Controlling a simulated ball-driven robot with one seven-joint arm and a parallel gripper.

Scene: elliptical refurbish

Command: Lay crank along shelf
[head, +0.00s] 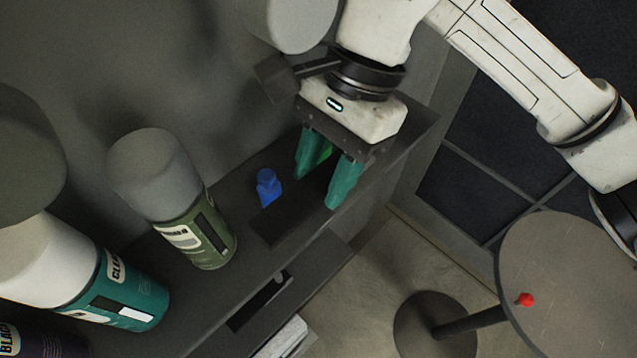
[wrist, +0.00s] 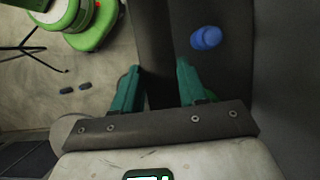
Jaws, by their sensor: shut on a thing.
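My gripper (head: 328,178) has teal fingers and points down over the dark grey shelf (head: 391,143), near its right end. It is shut on a dark flat bar (head: 287,222), which I take to be the crank. The bar runs from between the fingers toward the lower left, roughly along the shelf. In the wrist view, the dark bar (wrist: 154,45) runs up from between the fingertips of my gripper (wrist: 157,78). Its far end leaves that picture. I cannot tell whether the bar touches the shelf.
A small blue bottle (head: 267,186) stands close beside the bar, also in the wrist view (wrist: 206,38). A green spray can (head: 200,235) and a teal one (head: 120,290) stand further left. A wall backs the shelf. A round table (head: 570,270) holds a red ball (head: 526,299).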

